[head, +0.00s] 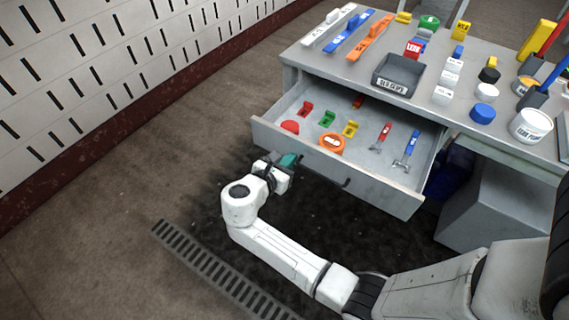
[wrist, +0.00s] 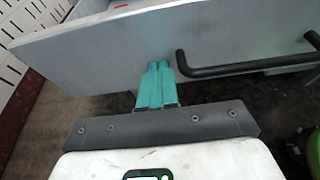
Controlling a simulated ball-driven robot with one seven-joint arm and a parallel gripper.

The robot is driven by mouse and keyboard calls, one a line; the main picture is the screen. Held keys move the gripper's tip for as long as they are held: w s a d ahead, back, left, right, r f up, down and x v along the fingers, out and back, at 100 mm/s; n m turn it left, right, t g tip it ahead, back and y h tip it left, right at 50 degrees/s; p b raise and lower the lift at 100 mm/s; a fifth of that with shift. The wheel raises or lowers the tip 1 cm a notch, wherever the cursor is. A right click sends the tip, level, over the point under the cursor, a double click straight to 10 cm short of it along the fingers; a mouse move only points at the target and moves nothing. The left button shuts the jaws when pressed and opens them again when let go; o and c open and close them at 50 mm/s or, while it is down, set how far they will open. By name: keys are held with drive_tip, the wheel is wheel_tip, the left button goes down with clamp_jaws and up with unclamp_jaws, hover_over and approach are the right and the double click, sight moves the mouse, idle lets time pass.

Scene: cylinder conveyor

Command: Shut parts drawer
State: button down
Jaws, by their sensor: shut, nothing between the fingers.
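The parts drawer (head: 330,165) is pulled well out of the grey workbench (head: 350,68) in the head view. Its inside shows red, green, yellow and orange parts and two small tools. The drawer front also fills the upper part of the wrist view (wrist: 110,50). A dark bar handle (wrist: 245,68) is on the drawer front, right of my gripper. My gripper (wrist: 158,68) is shut and empty, its teal fingertips pointing at the drawer front, left of the handle. The fingertips are at or very close to the front; I cannot tell whether they touch it.
The bench top holds a grey bin (head: 398,75), coloured blocks, long bars and a white tub (head: 530,125). A grey cabinet (head: 495,205) stands below right. A perforated wall (head: 100,60) is on the left. A floor grate (head: 215,270) lies in front. Floor left of the drawer is clear.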

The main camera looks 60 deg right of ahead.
drive_tip(key=b, duration=0.3)
approach(336, 104)
drive_tip(key=d, duration=0.1)
drive_tip(key=s+d+r, duration=0.1)
drive_tip(key=d, duration=0.1)
drive_tip(key=shift+s+d+r, duration=0.15)
drive_tip(key=shift+s+d, duration=0.1)
drive_tip(key=shift+d+r, duration=0.1)
drive_tip(key=shift+d, duration=0.5)
drive_tip(key=shift+w+r, duration=0.1)
drive_tip(key=shift+d+r, duration=0.1)
drive_tip(key=shift+d, duration=0.05)
drive_tip(key=shift+a+p, duration=0.4)
drive_tip(key=shift+a, duration=0.05)
drive_tip(key=p+v, duration=0.1)
drive_tip(key=v, duration=0.3)
drive_tip(key=f+p+v, duration=0.1)
drive_tip(key=v, duration=0.4)
drive_tip(key=p+v, duration=0.1)
drive_tip(key=v, duration=0.3)
drive_tip(key=shift+w+a+f, duration=0.1)
drive_tip(key=shift+a+f, duration=0.05)
drive_tip(key=shift+a, duration=0.25)
